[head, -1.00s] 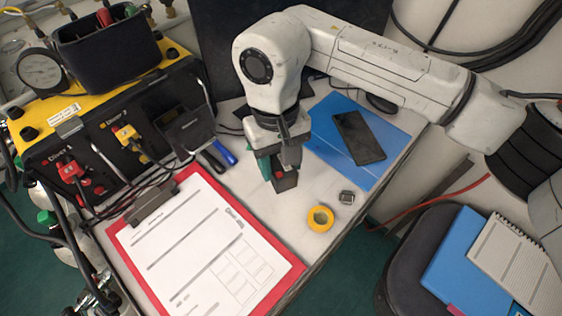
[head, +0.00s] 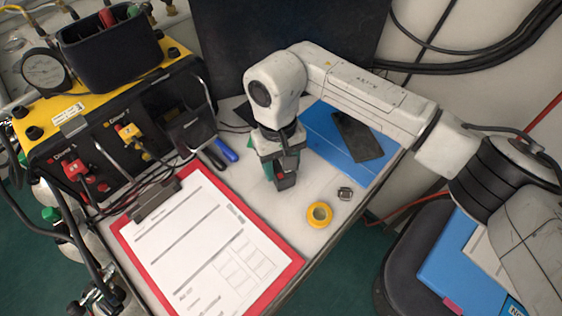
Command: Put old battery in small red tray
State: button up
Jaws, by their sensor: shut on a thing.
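My gripper (head: 284,174) is low over the white worktop (head: 245,181), left of the blue mat. It is shut on a partly hidden thing, which I take for the old battery (head: 267,166); a green side shows at its left. A dark block with a small red patch shows at the fingertips; I cannot tell whether it is part of my gripper. I cannot make out the small red tray. Whether the held thing touches the worktop is unclear.
A red clipboard (head: 119,231) with papers lies in front left. A yellow tape roll (head: 310,220) and a small metallic item (head: 345,193) are at right. A dark phone (head: 358,136) lies on the blue mat (head: 320,122). Pens (head: 226,150) lie near the yellow-and-black panel (head: 70,126).

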jog(key=shift+f, duration=0.2)
jog(key=o, duration=1.3)
jog(key=shift+r, duration=0.1)
